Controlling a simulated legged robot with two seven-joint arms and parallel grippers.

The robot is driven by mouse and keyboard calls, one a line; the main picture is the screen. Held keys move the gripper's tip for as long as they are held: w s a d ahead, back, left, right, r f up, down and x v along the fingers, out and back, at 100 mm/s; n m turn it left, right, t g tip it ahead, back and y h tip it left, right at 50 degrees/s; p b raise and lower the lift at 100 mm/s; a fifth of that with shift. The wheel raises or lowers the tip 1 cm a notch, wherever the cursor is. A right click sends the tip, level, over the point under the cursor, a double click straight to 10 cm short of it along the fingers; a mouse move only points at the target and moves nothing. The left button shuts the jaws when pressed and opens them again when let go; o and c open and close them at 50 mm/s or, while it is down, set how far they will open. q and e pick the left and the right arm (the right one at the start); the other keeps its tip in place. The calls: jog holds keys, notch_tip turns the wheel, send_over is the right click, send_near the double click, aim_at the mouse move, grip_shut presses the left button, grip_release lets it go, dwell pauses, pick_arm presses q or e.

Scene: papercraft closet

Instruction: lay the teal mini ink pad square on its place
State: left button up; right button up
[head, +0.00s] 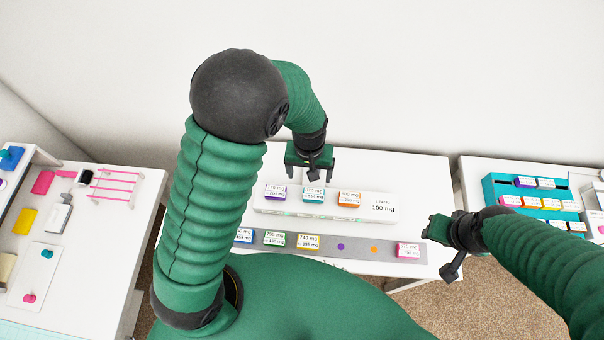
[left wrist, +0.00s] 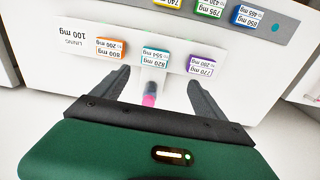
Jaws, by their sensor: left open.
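The teal mini ink pad (head: 313,194) is a small block with a white printed label and teal sides. It lies on a white tray (head: 380,218) between a purple pad (head: 275,192) and an orange pad (head: 349,199). It also shows in the left wrist view (left wrist: 155,60), just beyond my fingertips. My left gripper (head: 310,174) is open and empty behind the teal pad, apart from it. A teal dot (left wrist: 275,27) marks the grey strip (head: 393,257) past the blue pad; my arm hides that end in the head view. My right gripper (head: 449,250) is near the strip's right end, jaws unclear.
Blue, green (head: 274,239), yellow (head: 308,242) and pink (head: 407,250) pads lie on the strip, beside bare purple (head: 340,246) and orange (head: 374,249) dots. A blurred pink-tipped thing (left wrist: 149,97) shows between my left fingers. Side tables hold a teal rack (head: 500,190) and several small items.

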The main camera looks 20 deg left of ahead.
pick_arm(q)
jog(key=s+a+r+m+t, duration=0.2)
jog(key=s+a+r, duration=0.4)
jog(key=s+r, duration=0.2)
jog(key=shift+s+r+m, duration=0.35)
jog(key=shift+m, duration=0.05)
jog(key=shift+w, duration=0.2)
jog(key=shift+s+d, duration=0.1)
